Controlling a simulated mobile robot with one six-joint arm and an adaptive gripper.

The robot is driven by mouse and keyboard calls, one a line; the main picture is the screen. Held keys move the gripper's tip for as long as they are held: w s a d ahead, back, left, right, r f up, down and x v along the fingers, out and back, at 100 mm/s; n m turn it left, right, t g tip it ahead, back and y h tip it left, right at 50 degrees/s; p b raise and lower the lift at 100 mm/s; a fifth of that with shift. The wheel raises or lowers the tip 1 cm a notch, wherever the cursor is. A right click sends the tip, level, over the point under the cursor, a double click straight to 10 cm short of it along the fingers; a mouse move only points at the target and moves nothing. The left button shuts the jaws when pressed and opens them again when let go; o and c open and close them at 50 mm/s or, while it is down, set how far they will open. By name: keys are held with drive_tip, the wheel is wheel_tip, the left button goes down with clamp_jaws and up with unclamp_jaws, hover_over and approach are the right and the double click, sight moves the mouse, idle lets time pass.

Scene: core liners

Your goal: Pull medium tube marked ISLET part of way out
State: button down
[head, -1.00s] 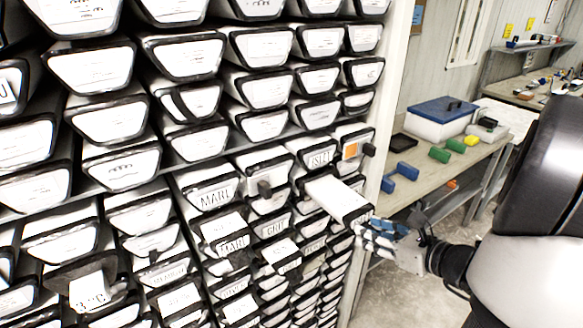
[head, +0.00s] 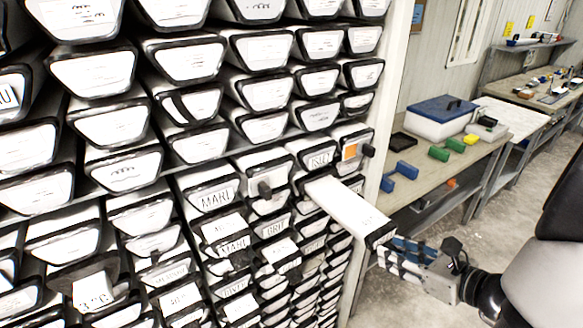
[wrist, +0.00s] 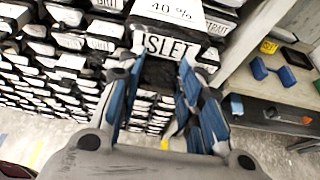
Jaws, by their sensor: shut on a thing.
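A long white tube (head: 347,207) with a black-rimmed end sticks out of the rack towards the lower right in the head view. In the wrist view the tube end (wrist: 166,45) reads ISLET, and a label above it reads "40 %". My gripper (head: 388,254) is at the tube's outer end. In the wrist view my gripper's blue fingers (wrist: 152,88) stand on both sides of the tube's end, shut on it. The tube's inner part is hidden in the rack. Another tube just above its slot (head: 320,160) also bears a label that seems to read ISLET.
The rack (head: 384,100) is packed with tubes, its white edge post right of the pulled tube. A bench (head: 425,180) beyond holds a blue-lidded box (head: 440,118), blue dumbbell-shaped pieces (head: 400,175) and green pieces. Floor is clear at lower right.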

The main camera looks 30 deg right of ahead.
drive_tip(key=shift+s, duration=0.45)
drive_tip(key=c, duration=1.1)
unclamp_jaws()
drive_tip(key=shift+o, duration=0.2)
